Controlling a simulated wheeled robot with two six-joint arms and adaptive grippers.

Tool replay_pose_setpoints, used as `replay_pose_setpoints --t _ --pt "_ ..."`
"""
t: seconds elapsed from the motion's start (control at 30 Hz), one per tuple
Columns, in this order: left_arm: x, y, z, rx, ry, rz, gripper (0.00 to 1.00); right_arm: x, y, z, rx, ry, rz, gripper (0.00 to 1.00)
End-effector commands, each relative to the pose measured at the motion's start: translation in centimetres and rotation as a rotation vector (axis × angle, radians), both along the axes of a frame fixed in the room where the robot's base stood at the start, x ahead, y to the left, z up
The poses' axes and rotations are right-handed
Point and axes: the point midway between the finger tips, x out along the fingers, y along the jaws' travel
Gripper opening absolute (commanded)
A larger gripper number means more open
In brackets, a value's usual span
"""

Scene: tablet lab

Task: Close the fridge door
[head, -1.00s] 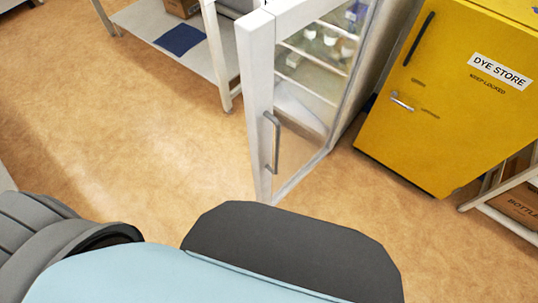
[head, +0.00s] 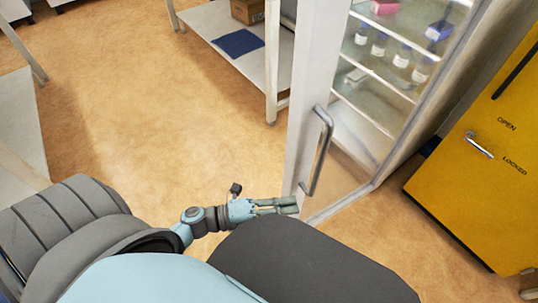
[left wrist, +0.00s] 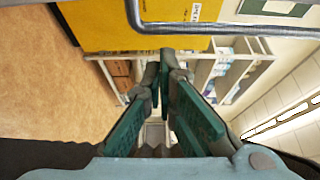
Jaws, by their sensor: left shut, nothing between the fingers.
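The fridge door (head: 318,75) has a pale frame and stands open in the head view, seen nearly edge-on. Its grey bar handle (head: 321,150) is on the lower part; a grey bar that looks like this handle crosses the top of the left wrist view (left wrist: 220,28). Shelves with bottles and boxes in the fridge (head: 400,55) show beyond the door. My left gripper (head: 296,204) is shut and empty, by the lower end of the door, just below the handle. Whether it touches the door I cannot tell. Its fingers also show in the left wrist view (left wrist: 160,75). My right gripper is out of view.
A yellow cabinet (head: 475,190) stands to the right of the fridge. A white bench shelf (head: 258,75) with a blue cloth (head: 238,43) and a cardboard box (head: 247,10) stands behind the door. A pale table (head: 22,120) is at the left. The floor between is clear.

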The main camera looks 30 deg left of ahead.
Motion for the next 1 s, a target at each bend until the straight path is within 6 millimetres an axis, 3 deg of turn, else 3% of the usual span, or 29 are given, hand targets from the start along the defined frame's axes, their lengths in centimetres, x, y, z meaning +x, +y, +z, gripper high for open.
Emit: replay_pose_setpoints --t 0.13,0.4,1.0 --pt "2.2 -2.4 0.1 -0.004 -0.001 0.002 0.0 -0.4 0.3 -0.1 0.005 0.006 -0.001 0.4" --pt "4.0 0.8 -0.2 0.0 0.001 0.001 0.0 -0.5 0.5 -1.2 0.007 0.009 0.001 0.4" --pt "4.3 1.8 -0.2 -0.001 0.002 -0.015 0.0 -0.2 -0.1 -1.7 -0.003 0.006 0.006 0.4"
